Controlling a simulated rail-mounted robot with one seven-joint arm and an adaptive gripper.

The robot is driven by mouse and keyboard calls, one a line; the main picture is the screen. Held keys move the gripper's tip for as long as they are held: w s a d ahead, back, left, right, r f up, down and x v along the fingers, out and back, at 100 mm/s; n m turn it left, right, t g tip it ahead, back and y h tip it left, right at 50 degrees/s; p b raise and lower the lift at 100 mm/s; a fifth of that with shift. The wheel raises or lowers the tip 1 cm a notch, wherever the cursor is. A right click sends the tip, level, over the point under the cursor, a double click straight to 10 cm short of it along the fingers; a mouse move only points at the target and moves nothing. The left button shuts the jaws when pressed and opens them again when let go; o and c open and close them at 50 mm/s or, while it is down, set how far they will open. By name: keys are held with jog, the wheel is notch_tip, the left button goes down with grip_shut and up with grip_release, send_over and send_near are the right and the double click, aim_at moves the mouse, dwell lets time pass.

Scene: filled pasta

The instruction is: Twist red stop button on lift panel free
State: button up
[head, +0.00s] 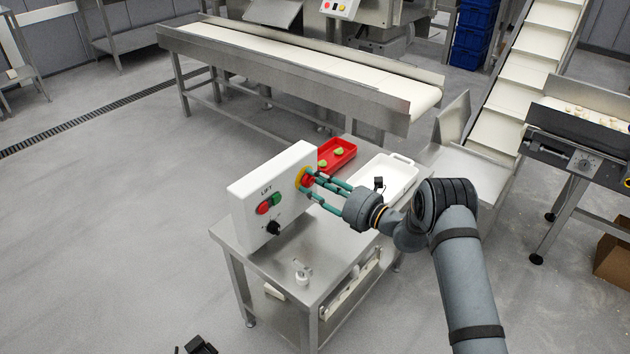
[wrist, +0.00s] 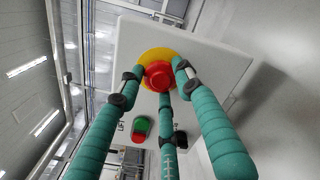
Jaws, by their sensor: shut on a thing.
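The white lift panel (head: 250,195), marked LIFT, stands upright on a steel table. Its red stop button (head: 307,180) sits on a yellow disc (head: 299,176) at the panel's upper right. My gripper (head: 313,184) reaches it from the right with teal fingers. In the wrist view my gripper (wrist: 158,78) has its fingers closed around the red stop button (wrist: 157,74), over the yellow disc (wrist: 150,55). The far finger's contact with the button is partly hidden in the head view.
The panel also has a green button (head: 276,199), a red button (head: 263,208) and a black knob (head: 273,228). A red tray (head: 348,158) and a white tray (head: 411,172) lie behind on the steel table (head: 325,285). A conveyor (head: 300,60) stands further back.

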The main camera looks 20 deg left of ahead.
jog(key=shift+w+d+r, duration=0.1)
jog(key=shift+w+r, duration=0.2)
jog(key=shift+r, duration=0.15)
jog(key=o, duration=1.1)
jog(key=shift+s+f, duration=0.1)
jog(key=shift+f, duration=0.1)
jog(key=shift+o, duration=0.2)
jog(key=shift+s+f, duration=0.1)
jog(key=v, duration=1.2)
